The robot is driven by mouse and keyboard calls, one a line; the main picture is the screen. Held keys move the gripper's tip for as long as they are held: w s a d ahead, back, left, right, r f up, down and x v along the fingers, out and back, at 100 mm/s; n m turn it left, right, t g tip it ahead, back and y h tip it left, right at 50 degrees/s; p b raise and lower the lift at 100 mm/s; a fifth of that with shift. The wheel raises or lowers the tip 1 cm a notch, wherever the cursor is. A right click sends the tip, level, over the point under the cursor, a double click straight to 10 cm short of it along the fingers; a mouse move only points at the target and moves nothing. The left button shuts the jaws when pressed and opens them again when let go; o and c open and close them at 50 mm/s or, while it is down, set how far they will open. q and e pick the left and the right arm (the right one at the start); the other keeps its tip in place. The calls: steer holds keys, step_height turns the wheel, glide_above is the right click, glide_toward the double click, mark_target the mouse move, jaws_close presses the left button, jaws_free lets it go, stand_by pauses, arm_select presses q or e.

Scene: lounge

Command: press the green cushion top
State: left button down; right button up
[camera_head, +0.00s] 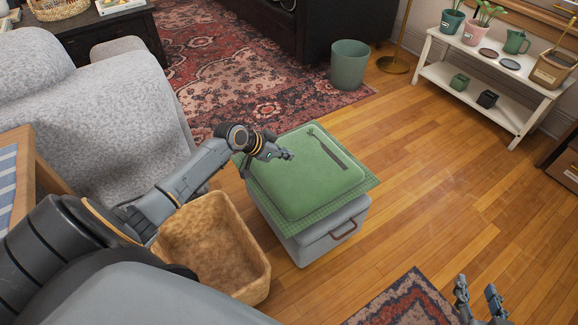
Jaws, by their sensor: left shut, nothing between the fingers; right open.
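The green cushion (302,190) lies flat on a green checked cloth on top of a grey box-shaped ottoman (318,242) with a brown handle. My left gripper (289,155) is shut and empty, over the far left part of the cushion top. I cannot tell whether its tip touches the cushion. A dark mark, perhaps a shadow, shows on the cushion to the right of it. My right gripper (480,293) is open and empty at the bottom right edge, away from the cushion, above the floor and a small rug.
A woven basket (262,270) stands close to the left of the ottoman, under my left arm. A grey armchair (90,95) is at the left. A green bin (349,66) and a white plant bench (450,88) stand behind. Wooden floor to the right is clear.

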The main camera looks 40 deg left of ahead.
mark_target(290, 170)
arm_select(q)
steer(key=f, duration=0.1)
steer(key=f+b, duration=0.1)
steer(key=f, duration=0.1)
steer(key=w+f, duration=0.1)
steer(key=shift+d+f+b, duration=0.25)
steer(key=shift+b, duration=0.15)
steer(key=shift+f, duration=0.3)
arm_select(e)
step_height(290, 170, up, 10)
steer(key=w+a+t+y, duration=0.2)
steer(key=t, duration=0.4)
steer(key=shift+w, duration=0.3)
arm_select(q)
steer(key=shift+f, duration=0.15)
arm_select(e)
steer(key=shift+r, duration=0.1)
arm_select(q)
step_height(290, 170, down, 2)
steer(key=shift+f+b, duration=0.1)
steer(key=shift+b, duration=0.75)
steer(key=shift+s+f, duration=0.1)
arm_select(e)
step_height(290, 170, up, 6)
steer(key=s+t+y, duration=0.1)
steer(key=s+t, duration=0.1)
steer(key=t, duration=0.2)
steer(key=shift+a, duration=0.2)
steer(key=shift+w, duration=0.1)
